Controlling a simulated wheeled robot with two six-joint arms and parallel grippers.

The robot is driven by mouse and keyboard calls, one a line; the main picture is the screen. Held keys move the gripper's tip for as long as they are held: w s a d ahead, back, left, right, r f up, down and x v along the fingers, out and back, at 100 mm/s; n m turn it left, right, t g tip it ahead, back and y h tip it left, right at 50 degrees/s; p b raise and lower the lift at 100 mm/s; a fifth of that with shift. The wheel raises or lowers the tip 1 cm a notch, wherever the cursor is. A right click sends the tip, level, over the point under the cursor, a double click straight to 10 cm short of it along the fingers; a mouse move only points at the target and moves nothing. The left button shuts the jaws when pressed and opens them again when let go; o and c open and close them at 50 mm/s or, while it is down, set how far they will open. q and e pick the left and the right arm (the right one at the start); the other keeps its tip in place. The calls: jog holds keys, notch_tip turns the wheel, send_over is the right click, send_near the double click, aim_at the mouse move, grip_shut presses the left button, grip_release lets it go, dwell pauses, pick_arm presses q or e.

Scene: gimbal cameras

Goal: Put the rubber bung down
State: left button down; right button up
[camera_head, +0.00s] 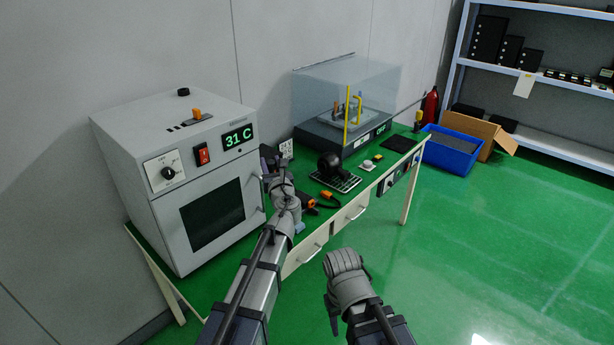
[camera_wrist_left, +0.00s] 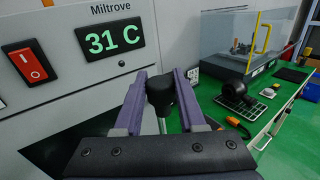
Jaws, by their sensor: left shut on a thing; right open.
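The black rubber bung (camera_wrist_left: 160,90) is held between the two purple fingers of my left gripper (camera_wrist_left: 158,98) in the left wrist view. A thin pale rod shows just below it; I cannot tell whether it belongs to the bung. In the head view my left gripper (camera_head: 273,163) is in front of the right side of the grey oven, over the green bench, and the bung is too small to make out. My right gripper (camera_head: 348,265) is open and empty, low in front of the bench and clear of it.
The oven (camera_head: 130,130) reads 31 C and stands on the left of the green bench (camera_head: 325,210). A clear-covered balance (camera_head: 345,135), a round black device (camera_head: 330,166) and orange-handled tools (camera_head: 328,197) are to the right. A blue crate (camera_head: 450,150) stands on the floor.

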pick_arm(q)
jog(key=a+f+b, duration=0.2)
jog(key=f+b, duration=0.9)
jog(key=f, duration=0.1)
jog(key=a+f+h+b, duration=0.1)
jog(key=a+f+b, duration=0.2)
jog(key=f+b, duration=0.9)
jog(key=shift+w+f+m, duration=0.15)
jog(key=shift+f+m, duration=0.25)
jog(key=shift+f, duration=0.2)
notch_tip(320, 180, down, 10)
jog(key=b, duration=1)
jog(key=shift+f+b, duration=0.2)
jog(key=shift+b, duration=0.1)
jog(key=c, duration=0.5)
grip_release()
jog(key=shift+r, duration=0.1)
jog(key=shift+r+p, duration=0.2)
jog(key=shift+p, duration=0.1)
jog(key=v, duration=1.2)
jog(key=shift+a+f, duration=0.15)
